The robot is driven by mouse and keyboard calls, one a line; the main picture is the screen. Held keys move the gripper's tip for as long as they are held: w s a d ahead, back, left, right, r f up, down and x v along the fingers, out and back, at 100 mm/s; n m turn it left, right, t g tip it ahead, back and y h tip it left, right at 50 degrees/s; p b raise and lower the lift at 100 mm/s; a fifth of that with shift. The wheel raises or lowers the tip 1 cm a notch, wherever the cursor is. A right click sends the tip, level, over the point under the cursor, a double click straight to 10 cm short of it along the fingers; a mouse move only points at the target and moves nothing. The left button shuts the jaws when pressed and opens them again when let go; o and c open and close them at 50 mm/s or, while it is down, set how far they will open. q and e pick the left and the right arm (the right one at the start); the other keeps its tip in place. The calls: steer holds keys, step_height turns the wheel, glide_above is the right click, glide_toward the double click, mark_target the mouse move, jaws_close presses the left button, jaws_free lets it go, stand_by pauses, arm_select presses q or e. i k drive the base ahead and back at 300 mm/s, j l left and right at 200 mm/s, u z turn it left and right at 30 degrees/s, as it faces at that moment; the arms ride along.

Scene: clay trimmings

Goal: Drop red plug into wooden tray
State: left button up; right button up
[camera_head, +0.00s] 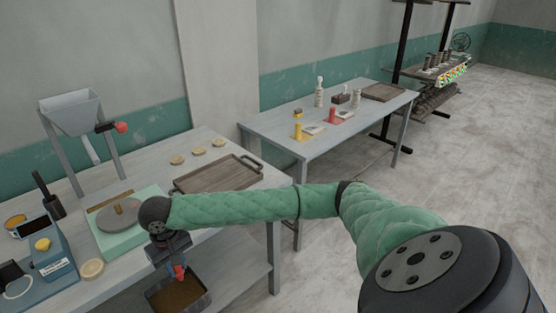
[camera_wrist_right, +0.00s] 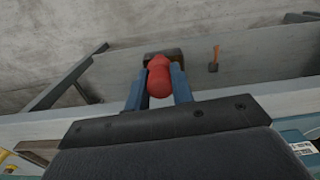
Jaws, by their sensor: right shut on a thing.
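My right gripper (camera_head: 177,266) is shut on the red plug (camera_head: 179,272), pointing down beside the front edge of the near table. In the right wrist view the red plug (camera_wrist_right: 159,76) sits between the two blue fingers of the right gripper (camera_wrist_right: 159,88). The wooden tray (camera_head: 236,161), brown with raised handles, lies on the near table, behind and to the right of the gripper. My forearm crosses in front of its near side. The tray's visible floor looks empty. My left gripper is not in view.
A dark bin with brown contents (camera_head: 177,294) is below the gripper. A green board with a grey disc (camera_head: 118,215), a blue scale-like device (camera_head: 45,250) and a hopper (camera_head: 72,112) with a red part stand left. Several round tan pieces lie behind the tray.

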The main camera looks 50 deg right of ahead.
mark_target(224, 180)
steer(key=j+z, duration=0.1)
steer(key=z, duration=0.3)
steer(key=i+j+z, duration=0.1)
steer(key=z, duration=0.3)
steer(key=j+z, duration=0.1)
steer(key=z, duration=0.3)
steer(key=j+z, duration=0.15)
steer(key=z, duration=0.25)
